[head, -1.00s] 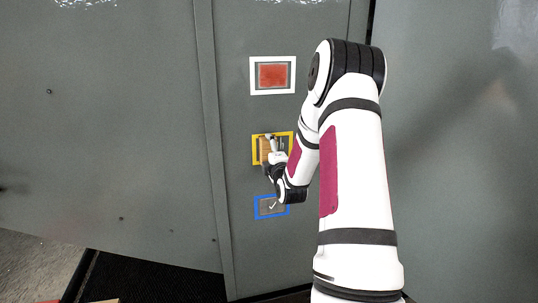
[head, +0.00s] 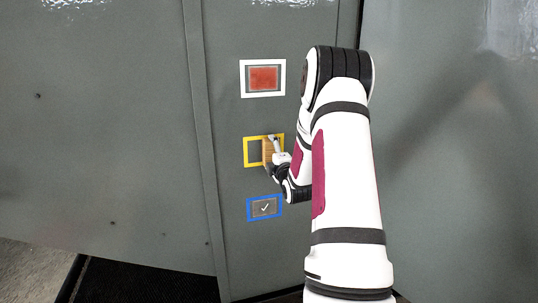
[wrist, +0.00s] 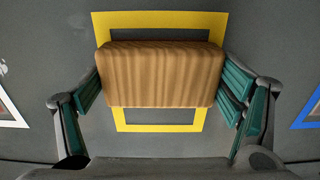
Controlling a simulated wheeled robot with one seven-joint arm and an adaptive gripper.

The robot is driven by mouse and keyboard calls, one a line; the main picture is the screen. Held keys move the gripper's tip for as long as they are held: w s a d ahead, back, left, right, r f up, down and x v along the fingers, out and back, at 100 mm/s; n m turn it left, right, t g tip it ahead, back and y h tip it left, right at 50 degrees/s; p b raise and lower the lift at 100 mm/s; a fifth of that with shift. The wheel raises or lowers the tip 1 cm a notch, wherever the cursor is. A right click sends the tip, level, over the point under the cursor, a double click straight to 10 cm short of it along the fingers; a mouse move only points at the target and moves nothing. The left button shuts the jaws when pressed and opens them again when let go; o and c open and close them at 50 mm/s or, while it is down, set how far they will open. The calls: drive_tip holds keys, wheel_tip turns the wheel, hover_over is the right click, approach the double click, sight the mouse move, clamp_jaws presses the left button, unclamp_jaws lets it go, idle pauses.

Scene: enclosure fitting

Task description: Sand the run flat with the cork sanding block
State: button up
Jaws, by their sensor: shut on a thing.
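The cork sanding block (head: 267,151), brown with wavy grain in the wrist view (wrist: 160,75), is held at the yellow frame (head: 248,164) on the grey panel. My gripper (head: 276,148) is shut on the block, with a green-padded finger at each end of it in the wrist view. The block covers the middle of the yellow frame there, whose top and bottom bands show. In the head view the block is over the frame's right half, and plain grey shows at its left. I see no run; the block may hide it. I cannot tell whether the block touches the panel.
A white frame (head: 244,80) around a red patch (head: 263,78) is above the yellow frame. A blue frame (head: 250,211) around a grey patch with a white tick (head: 265,208) is below. A vertical seam runs left of the frames. The panel around them is flat.

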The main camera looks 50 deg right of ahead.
sight(258, 150)
drive_tip(key=shift+s+d, duration=0.35)
drive_tip(key=shift+d, duration=0.3)
drive_tip(key=shift+s+d, duration=0.3)
drive_tip(key=shift+d, duration=0.3)
drive_tip(key=shift+w+a+b, duration=0.2)
drive_tip(key=shift+w+a, duration=0.45)
drive_tip(key=shift+a, duration=0.35)
drive_tip(key=shift+w+a+b, duration=0.25)
drive_tip(key=shift+w+a, duration=0.35)
drive_tip(key=shift+a, duration=0.45)
drive_tip(key=shift+w+a+b, duration=0.2)
drive_tip(key=shift+w+a, duration=0.45)
drive_tip(key=shift+a, duration=0.35)
drive_tip(key=p+v, duration=0.2)
drive_tip(key=v, duration=0.4)
drive_tip(key=shift+p, duration=0.35)
drive_tip(key=shift+s, duration=0.1)
